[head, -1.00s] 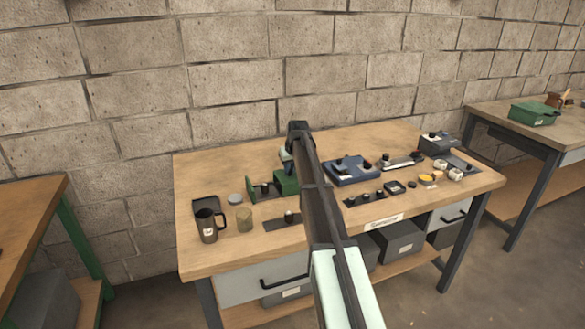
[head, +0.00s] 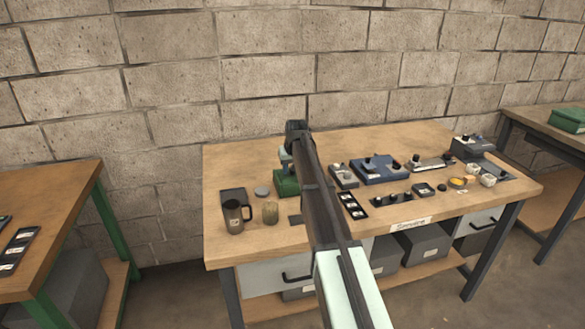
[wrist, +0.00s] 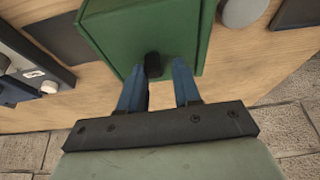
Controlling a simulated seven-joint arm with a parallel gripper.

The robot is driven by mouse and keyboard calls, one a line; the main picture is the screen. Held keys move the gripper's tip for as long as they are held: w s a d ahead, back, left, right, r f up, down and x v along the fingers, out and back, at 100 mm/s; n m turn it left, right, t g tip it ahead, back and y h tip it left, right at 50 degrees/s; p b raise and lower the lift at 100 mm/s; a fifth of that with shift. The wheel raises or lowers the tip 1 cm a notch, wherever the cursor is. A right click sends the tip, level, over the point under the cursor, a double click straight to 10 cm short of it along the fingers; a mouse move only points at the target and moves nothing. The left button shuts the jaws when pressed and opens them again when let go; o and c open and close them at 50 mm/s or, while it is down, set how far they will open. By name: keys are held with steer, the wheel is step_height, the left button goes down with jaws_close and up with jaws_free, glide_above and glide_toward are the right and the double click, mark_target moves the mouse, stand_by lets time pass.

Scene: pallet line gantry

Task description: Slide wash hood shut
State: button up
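The green box-like wash hood (head: 287,184) stands at the left middle of the workbench in the head view, partly hidden by my arm. In the wrist view the green hood (wrist: 135,28) fills the upper middle, with a black knob (wrist: 153,65) on its near face. My gripper (wrist: 159,68) reaches in with two blue fingers set apart, one on each side of the knob. A gap shows between the right finger and the knob; I cannot tell whether the left finger touches it. In the head view my fingers are hidden.
A dark mug (head: 234,216), a tan tin (head: 270,212) and a grey disc (head: 262,191) stand left of the hood. A black labelled strip (head: 352,205) and a blue device (head: 379,168) lie to the right. Another bench (head: 50,200) stands at left.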

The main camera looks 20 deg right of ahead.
steer(key=shift+o, duration=1.4)
steer(key=v, duration=1.4)
steer(key=shift+s+d+f, duration=0.1)
steer(key=shift+f, duration=0.05)
